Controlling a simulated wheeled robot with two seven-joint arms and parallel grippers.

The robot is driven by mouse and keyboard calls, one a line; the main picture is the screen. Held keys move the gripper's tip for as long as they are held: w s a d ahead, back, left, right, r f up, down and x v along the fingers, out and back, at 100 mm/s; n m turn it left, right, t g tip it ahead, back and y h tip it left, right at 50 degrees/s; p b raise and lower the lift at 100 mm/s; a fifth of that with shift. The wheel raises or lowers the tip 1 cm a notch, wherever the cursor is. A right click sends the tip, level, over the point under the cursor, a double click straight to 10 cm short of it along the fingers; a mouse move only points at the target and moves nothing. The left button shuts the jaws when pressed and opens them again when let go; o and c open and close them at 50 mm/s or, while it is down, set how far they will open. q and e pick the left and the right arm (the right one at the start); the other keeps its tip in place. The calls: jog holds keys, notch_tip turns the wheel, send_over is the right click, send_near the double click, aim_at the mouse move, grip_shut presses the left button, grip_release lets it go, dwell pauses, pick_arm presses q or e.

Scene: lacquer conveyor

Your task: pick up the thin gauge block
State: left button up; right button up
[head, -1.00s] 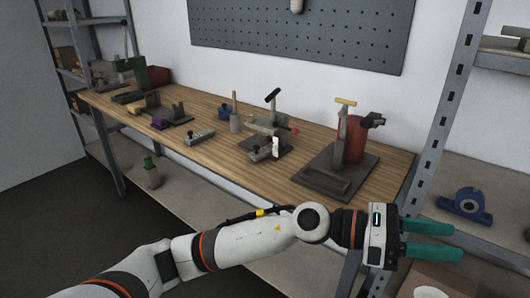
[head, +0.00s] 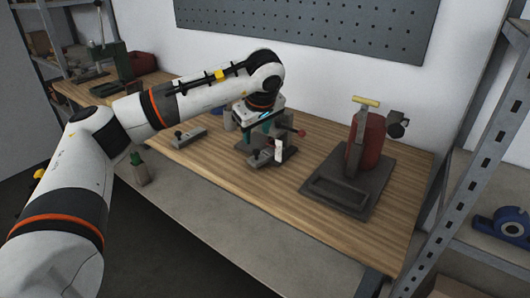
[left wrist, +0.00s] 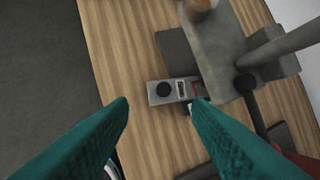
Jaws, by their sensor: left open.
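A small pale upright piece (head: 278,150), which looks like the thin gauge block, stands at a low grey fixture with a black knob (head: 260,158) on the wooden bench. In the left wrist view a pale narrow piece with dark marks (left wrist: 181,89) shows beside the black knob (left wrist: 163,89). I cannot tell whether it is gripped by the fixture. My left gripper (head: 254,122) is open and points down above the fixture, behind the pale piece in the head view. Its teal fingertips (left wrist: 161,102) are empty. My right gripper is out of view.
A dark stand with a red cylinder and yellow handle (head: 366,150) is to the right. A grey clamp-like tool with a red knob (head: 300,133) is close by the fixture. Another low grey block (head: 188,137) is to the left. The bench's front right (head: 300,215) is clear.

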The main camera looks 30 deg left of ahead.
aim_at(256, 151)
pick_arm(q)
jog(key=x, duration=0.9)
jog(key=shift+w+d+p, duration=0.1)
jog(key=shift+d+p, duration=0.15)
jog(key=shift+p, duration=0.1)
jog(key=shift+c, duration=0.8)
grip_shut()
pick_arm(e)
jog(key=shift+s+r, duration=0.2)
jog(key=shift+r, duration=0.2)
